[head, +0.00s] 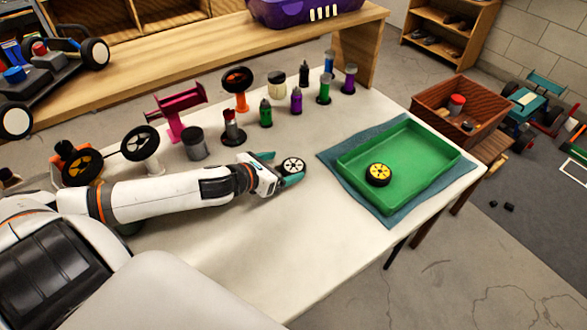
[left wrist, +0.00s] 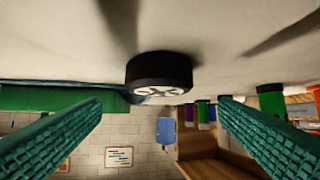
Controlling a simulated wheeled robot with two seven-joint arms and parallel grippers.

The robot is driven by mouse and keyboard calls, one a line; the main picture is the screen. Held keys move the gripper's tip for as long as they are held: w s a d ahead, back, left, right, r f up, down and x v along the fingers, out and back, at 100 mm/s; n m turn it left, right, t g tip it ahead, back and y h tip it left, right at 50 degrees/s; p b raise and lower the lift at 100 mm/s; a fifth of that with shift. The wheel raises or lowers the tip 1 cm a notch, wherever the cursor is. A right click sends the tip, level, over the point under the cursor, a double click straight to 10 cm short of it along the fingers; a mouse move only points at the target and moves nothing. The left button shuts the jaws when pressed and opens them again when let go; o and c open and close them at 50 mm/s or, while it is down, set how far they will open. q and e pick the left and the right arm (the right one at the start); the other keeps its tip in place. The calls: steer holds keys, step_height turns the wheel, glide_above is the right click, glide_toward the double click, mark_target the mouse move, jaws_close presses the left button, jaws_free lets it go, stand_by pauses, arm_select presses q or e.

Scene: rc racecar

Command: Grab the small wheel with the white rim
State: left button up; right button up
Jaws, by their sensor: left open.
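The small black wheel with the white rim (head: 292,167) lies on the white table, left of the green tray. My left gripper (head: 278,168) is open, with its teal fingers at the wheel in the head view. In the left wrist view the wheel (left wrist: 159,73) shows beyond and between the two spread teal fingers of the left gripper (left wrist: 160,125). I cannot tell whether a finger touches it. My right gripper is not in view.
A green tray (head: 425,143) holding a yellow-rimmed wheel (head: 378,174) sits on a blue cloth (head: 329,154) at the right. Several bottles, cans and wheel stands line the table's back, including a grey can (head: 194,143). The table's front middle is clear.

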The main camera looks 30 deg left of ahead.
mark_target(294, 165)
arm_select(q)
steer(key=x, duration=0.5)
steer(key=shift+w+d+f, duration=0.1)
steer(key=shift+f, duration=0.35)
steer(key=shift+c, duration=0.4)
steer(key=c, duration=1)
steer(key=shift+r, duration=0.1)
